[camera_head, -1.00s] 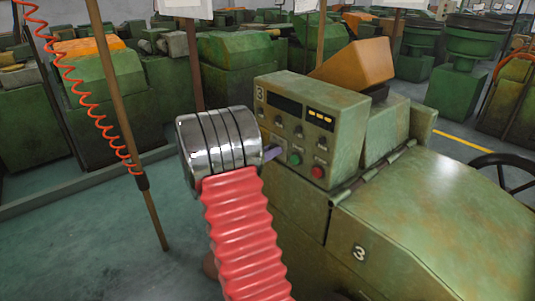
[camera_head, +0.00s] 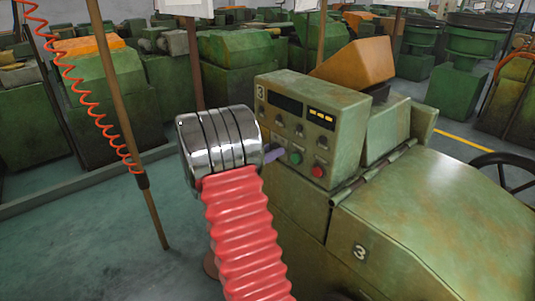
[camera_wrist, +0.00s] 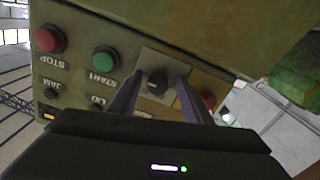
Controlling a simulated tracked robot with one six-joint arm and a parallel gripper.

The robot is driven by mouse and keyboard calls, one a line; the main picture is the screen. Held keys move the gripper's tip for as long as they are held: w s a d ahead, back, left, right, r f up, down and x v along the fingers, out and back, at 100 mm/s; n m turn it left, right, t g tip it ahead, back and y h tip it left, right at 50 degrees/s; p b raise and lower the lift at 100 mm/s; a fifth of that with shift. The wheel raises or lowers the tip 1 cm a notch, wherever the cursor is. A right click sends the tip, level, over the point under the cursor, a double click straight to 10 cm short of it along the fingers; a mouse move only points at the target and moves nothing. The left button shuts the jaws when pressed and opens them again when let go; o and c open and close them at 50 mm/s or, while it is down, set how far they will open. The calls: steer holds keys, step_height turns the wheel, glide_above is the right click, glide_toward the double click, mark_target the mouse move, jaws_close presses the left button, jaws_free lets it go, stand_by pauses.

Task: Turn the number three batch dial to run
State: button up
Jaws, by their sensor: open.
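The control box (camera_head: 340,130) marked 3 stands on the green machine with the same number. In the wrist view, its panel (camera_wrist: 75,75) appears upside down. A black dial (camera_wrist: 156,84) sits on a light square plate there, its label not readable. My gripper (camera_wrist: 161,77) is open, with one finger on each side of this dial in the picture. Whether the fingers touch it, I cannot tell. In the head view, the finger (camera_head: 273,153) reaches the panel's lower left, and my metal wrist hides that corner.
Another red part (camera_wrist: 208,101) is just right of the fingers. A brown post (camera_head: 125,130) stands left of my arm.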

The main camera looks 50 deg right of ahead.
steer(key=v, duration=1.3)
steer(key=shift+a, duration=0.4)
